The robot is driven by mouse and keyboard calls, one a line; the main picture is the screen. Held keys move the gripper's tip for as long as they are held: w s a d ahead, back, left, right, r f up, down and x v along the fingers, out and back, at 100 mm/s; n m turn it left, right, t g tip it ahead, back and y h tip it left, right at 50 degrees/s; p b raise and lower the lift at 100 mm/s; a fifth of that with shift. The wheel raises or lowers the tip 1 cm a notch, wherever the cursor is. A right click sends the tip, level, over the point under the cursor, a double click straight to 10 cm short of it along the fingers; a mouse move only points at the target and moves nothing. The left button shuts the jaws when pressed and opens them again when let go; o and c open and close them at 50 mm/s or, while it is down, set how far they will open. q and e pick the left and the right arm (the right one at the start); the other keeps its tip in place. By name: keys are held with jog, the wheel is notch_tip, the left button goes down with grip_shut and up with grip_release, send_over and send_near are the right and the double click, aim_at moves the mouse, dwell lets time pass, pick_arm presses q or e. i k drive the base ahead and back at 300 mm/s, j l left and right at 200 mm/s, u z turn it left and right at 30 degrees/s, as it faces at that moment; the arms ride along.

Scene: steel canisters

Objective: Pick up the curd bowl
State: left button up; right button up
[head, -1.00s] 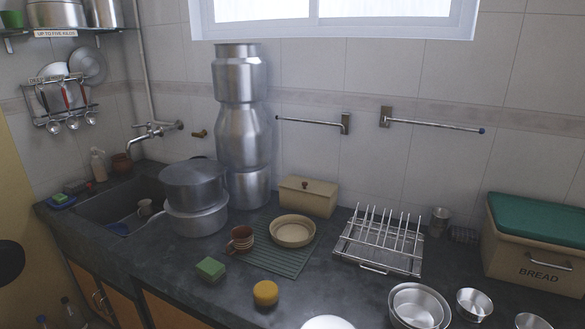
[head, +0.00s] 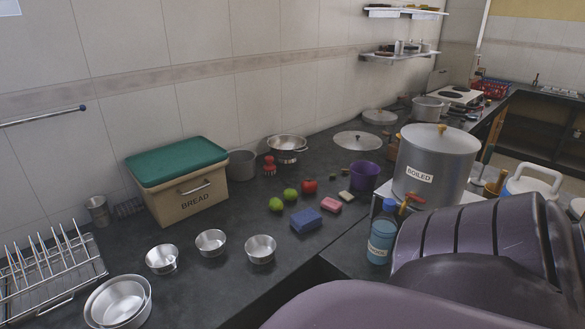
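No bowl in the head view is marked as the curd bowl, and I cannot tell which one it is. Three small steel bowls stand in a row on the dark counter: a left one (head: 162,259), a middle one (head: 211,242) and a right one (head: 260,249). Larger nested steel bowls (head: 118,302) stand at the lower left. A purple bowl (head: 365,175) stands farther back. All these bowls are upright and look empty as far as I can see. Neither of my grippers is in view.
A bread box (head: 188,194) with a green lid stands by the wall. A dish rack (head: 45,270) is at left. A blue sponge (head: 306,219), pink soap (head: 331,204), limes (head: 276,204) and a tomato (head: 309,186) lie mid-counter. A large pot marked BOILED (head: 428,165) and blue bottle (head: 381,240) stand right.

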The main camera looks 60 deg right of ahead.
aim_at(261, 250)
jog(key=z, duration=1.65)
